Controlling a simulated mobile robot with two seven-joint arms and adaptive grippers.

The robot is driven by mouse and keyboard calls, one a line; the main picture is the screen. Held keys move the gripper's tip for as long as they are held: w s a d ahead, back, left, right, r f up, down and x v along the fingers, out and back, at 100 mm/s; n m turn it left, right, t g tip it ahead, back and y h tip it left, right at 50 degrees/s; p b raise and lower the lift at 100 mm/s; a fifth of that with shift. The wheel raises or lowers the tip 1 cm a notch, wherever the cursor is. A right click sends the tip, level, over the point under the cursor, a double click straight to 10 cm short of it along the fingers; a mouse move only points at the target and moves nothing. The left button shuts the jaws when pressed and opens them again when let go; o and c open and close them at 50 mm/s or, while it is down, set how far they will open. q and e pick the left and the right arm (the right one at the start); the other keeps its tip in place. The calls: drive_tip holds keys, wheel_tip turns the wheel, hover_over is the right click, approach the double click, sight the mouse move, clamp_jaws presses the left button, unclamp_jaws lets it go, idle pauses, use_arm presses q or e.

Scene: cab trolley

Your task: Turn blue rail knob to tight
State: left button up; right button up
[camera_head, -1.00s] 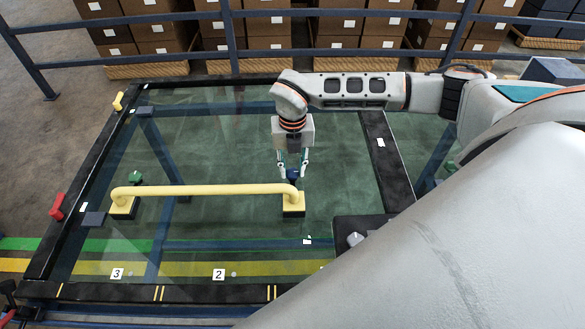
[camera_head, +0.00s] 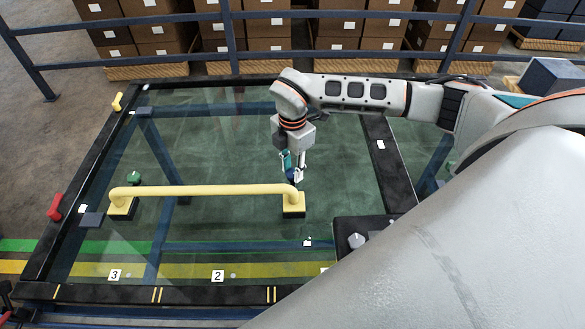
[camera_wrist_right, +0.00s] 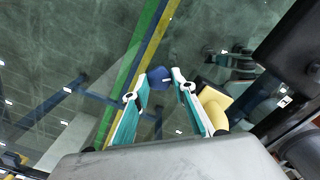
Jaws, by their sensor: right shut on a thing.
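The blue rail knob (camera_wrist_right: 158,77) sits between the fingertips of my right gripper (camera_wrist_right: 160,84) in the right wrist view, with a pale mark on its top. My right gripper also shows in the head view (camera_head: 294,176), pointing down and shut on the knob just behind the right end of the yellow rail (camera_head: 210,191). In the head view the fingers mostly hide the knob. A green knob (camera_head: 134,178) stands near the rail's left end. My left gripper is not in view.
The rail stands on a glass panel with a black frame (camera_head: 90,290). A dark box with a grey knob (camera_head: 356,240) lies to the right. A red handle (camera_head: 56,206) and a yellow handle (camera_head: 118,101) are on the left frame edge. Blue railings and stacked cartons are behind.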

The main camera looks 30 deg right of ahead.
sight(292, 172)
drive_tip(key=m, duration=0.4)
drive_tip(key=shift+m, duration=2.1)
drive_tip(key=o, duration=1.1)
wheel_tip(292, 172, up, 12)
drive_tip(key=shift+r, duration=0.1)
